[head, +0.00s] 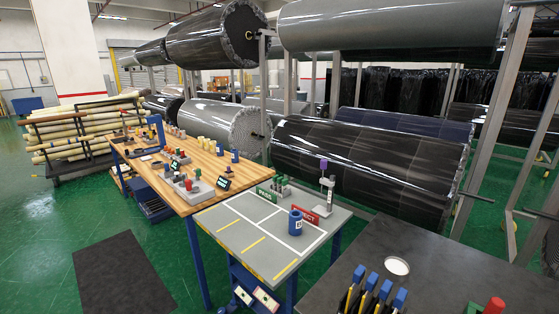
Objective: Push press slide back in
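A blue frame (157,131) that looks like a small press stands on the far left part of the wooden bench (205,155). It is small and distant in the head view, and I cannot make out its slide or how far out it sits. Neither of my grippers is in the head view.
A grey table (240,235) with yellow and white lines holds a blue cup (295,222), a red sign (302,214) and a grey post (330,196). A dark table (440,280) carries blue-topped tools (372,283) at front right. Green floor is open at left around a dark mat (122,275).

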